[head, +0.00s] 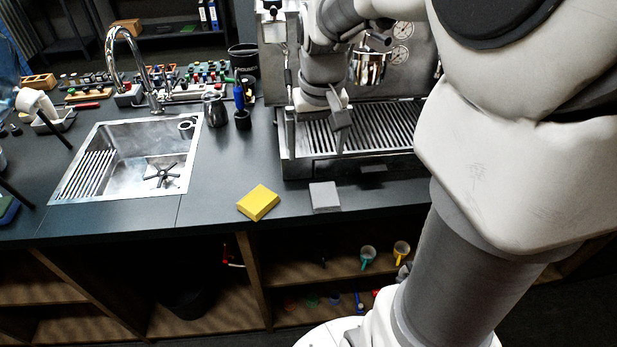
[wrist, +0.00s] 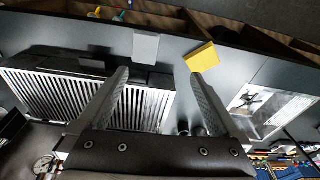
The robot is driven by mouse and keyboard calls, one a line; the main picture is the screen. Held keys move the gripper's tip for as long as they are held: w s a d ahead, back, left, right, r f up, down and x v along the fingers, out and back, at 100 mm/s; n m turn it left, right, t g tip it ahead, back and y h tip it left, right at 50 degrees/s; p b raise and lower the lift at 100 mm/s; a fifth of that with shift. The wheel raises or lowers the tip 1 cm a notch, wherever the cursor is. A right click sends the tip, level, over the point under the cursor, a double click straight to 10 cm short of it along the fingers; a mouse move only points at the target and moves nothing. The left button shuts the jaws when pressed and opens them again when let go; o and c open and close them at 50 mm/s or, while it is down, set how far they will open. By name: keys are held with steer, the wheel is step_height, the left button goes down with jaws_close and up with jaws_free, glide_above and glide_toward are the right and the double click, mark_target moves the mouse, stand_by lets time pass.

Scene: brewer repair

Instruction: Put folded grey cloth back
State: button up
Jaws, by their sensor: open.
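The folded grey cloth (head: 324,196) lies flat on the dark counter near its front edge, just in front of the espresso machine. It also shows in the wrist view (wrist: 145,47), beyond my fingertips. My gripper (head: 340,116) is above the machine's drip tray in the head view, behind and above the cloth. In the wrist view my gripper (wrist: 158,80) is open, with nothing between its fingers. The cloth is apart from the fingers.
A yellow sponge-like block (head: 258,202) lies left of the cloth. The espresso machine's slatted drip tray (head: 375,133) is behind it. A steel sink (head: 130,160) is at left, with a metal jug (head: 215,110) near it. Open shelves (head: 335,268) are below the counter.

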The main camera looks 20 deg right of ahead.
steer(key=s+a+r+n+t, duration=0.1)
steer(key=s+a+r+t, duration=0.1)
steer(key=s, duration=0.5)
steer(key=s+a+r+n+t, duration=0.1)
steer(key=s+a+r+t, duration=0.1)
steer(key=s+a, duration=0.3)
steer(key=shift+s+a+r, duration=0.3)
steer(key=shift+s+r, duration=0.5)
steer(key=shift+s, duration=0.3)
